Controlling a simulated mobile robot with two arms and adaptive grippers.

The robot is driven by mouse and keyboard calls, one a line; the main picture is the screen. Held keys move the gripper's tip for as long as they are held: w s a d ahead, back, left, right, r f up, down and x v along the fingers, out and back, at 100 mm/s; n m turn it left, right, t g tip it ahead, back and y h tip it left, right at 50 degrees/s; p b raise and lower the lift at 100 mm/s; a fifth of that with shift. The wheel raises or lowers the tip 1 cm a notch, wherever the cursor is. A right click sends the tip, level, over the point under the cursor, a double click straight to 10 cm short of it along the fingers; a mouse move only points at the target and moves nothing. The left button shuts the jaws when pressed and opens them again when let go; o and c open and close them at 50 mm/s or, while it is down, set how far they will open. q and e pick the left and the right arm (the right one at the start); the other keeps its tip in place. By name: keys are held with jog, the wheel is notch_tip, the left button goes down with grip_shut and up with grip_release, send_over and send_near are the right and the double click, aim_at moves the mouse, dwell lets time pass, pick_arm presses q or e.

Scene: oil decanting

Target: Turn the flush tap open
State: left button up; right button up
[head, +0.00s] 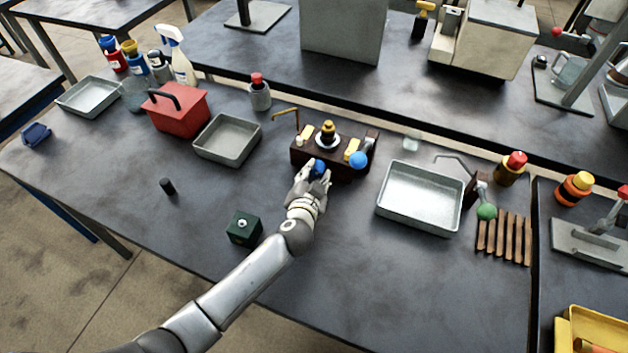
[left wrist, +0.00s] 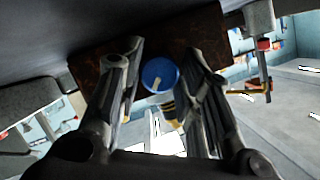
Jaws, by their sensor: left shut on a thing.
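A dark reddish-brown block (head: 344,170) with brass fittings stands mid-table in the head view; its face also shows in the left wrist view (left wrist: 95,72). A blue round tap knob (head: 319,167) sits at its front left. My left gripper (head: 314,178) reaches it from the front and is shut on this knob. In the left wrist view the knob (left wrist: 160,74), with a pale mark on its face, lies between the two fingers. A second blue ball-shaped knob (head: 358,159) is at the block's right end. No label shows which knob is the flush tap. My right gripper is not in view.
A metal tray (head: 381,213) stands right of the block, and another (head: 198,145) stands left of it beside a red box (head: 176,117). A small dark green box (head: 243,228) lies close left of my forearm.

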pick_arm(q)
jog(key=m+t+y+b, duration=0.1)
jog(key=m+b, duration=0.1)
jog(key=b, duration=0.1)
jog(key=m+t+b, duration=0.1)
jog(key=m+b, duration=0.1)
jog(key=b, duration=0.1)
jog(key=shift+d+f+m+y+b, duration=0.1)
jog(key=shift+f+m+y+b, duration=0.3)
jog(key=shift+r+m+t+y+b, duration=0.15)
jog(key=shift+m+t+b, duration=0.15)
jog(key=shift+m+b, duration=0.45)
jog(key=shift+m+t+y+b, duration=0.15)
jog(key=shift+m+t+b, duration=0.15)
jog(key=shift+m+b, duration=0.4)
jog(key=o, duration=1)
jog(key=shift+r, duration=0.1)
jog(key=shift+o, duration=0.2)
jog(key=shift+s, duration=0.1)
